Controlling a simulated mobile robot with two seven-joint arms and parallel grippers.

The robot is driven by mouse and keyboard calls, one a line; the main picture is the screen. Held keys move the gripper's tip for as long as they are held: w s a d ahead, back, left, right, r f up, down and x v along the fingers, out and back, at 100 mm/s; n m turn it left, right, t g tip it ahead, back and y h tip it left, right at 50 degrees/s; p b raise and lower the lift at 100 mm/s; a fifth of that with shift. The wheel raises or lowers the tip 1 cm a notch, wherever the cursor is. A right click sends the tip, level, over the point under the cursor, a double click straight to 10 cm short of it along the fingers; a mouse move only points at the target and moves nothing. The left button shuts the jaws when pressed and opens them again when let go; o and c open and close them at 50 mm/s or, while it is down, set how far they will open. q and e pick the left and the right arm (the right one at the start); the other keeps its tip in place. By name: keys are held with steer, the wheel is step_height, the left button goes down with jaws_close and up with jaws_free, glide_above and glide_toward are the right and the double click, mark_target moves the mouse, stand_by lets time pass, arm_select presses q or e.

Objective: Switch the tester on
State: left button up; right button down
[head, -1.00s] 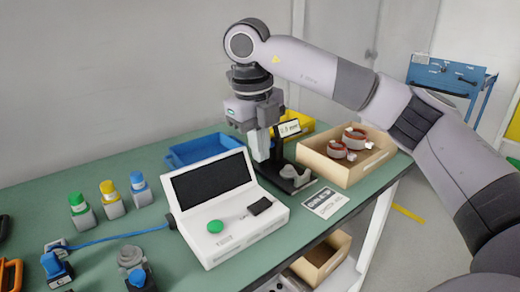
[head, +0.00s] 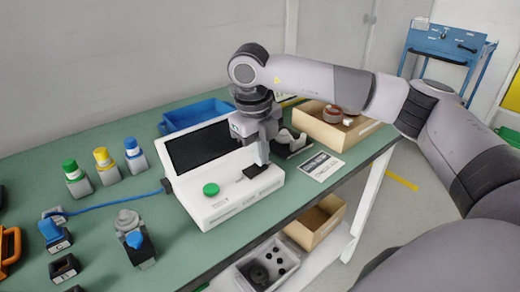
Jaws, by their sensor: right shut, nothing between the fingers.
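The tester is a white box (head: 226,208) with a dark screen (head: 203,146) on its sloped face. A round green button (head: 211,189) and a black rocker switch (head: 256,171) sit on its top panel. My right gripper (head: 262,164) is shut and points down at the black switch, with its fingertips at or just above it. I cannot tell whether they touch. The gripper partly covers the switch and the screen's right edge. The screen looks dark. My left gripper is not in view.
A blue tray (head: 171,125) stands behind the tester. A cardboard box (head: 330,132) with copper-wound stators is at the right, beside a printed card (head: 321,166). Capped green, yellow and blue bottles (head: 104,167) stand at the left. A blue cable (head: 115,203) runs to the tester.

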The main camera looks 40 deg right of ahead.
steer(key=shift+d+f+y, duration=0.15)
steer(key=shift+f+y, duration=0.2)
steer(key=shift+y, duration=0.15)
steer(key=shift+a, duration=0.2)
steer(key=shift+a+r, duration=0.15)
steer(key=shift+a, duration=0.05)
steer(key=shift+a+r, duration=0.15)
steer(key=shift+a, duration=0.3)
